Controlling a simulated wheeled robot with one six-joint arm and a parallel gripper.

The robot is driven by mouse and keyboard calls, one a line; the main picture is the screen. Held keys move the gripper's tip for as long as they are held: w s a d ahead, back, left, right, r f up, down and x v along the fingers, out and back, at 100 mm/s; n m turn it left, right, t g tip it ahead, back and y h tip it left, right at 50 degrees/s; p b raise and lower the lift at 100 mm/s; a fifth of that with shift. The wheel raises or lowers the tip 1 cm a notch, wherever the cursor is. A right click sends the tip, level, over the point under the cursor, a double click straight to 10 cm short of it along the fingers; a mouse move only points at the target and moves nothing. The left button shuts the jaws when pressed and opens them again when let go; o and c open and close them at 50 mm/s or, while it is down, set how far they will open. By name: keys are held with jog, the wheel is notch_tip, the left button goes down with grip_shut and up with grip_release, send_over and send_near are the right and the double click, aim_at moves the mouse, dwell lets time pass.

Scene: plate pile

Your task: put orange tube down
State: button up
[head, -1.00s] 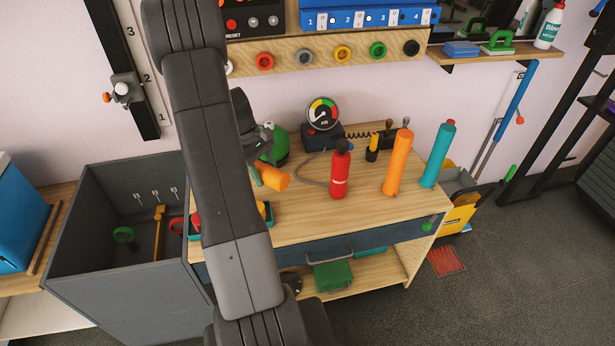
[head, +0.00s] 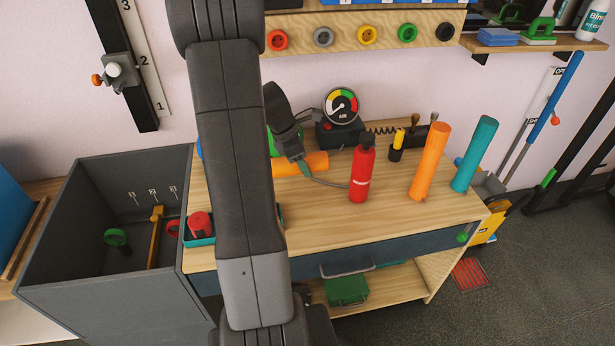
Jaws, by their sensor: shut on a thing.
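One orange tube (head: 316,161) lies roughly level at the back left of the wooden bench top; its left part is hidden behind my arm. My gripper (head: 302,166) comes down over this tube from above and is shut on it. Whether the tube touches the bench top, I cannot tell. A second orange tube (head: 430,162) stands upright on the right of the bench, apart from my gripper.
A red bottle (head: 362,172) stands right of the held tube, with a gauge (head: 341,106) behind. A teal tube (head: 475,155) stands at the right end. A red item sits in a teal tray (head: 199,240) at left. The bench's front middle (head: 370,222) is clear.

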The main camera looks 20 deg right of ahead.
aim_at(303, 184)
notch_tip(303, 184, down, 5)
jog(key=shift+f+b, duration=0.1)
jog(key=shift+b, duration=0.5)
jog(key=o, duration=1.2)
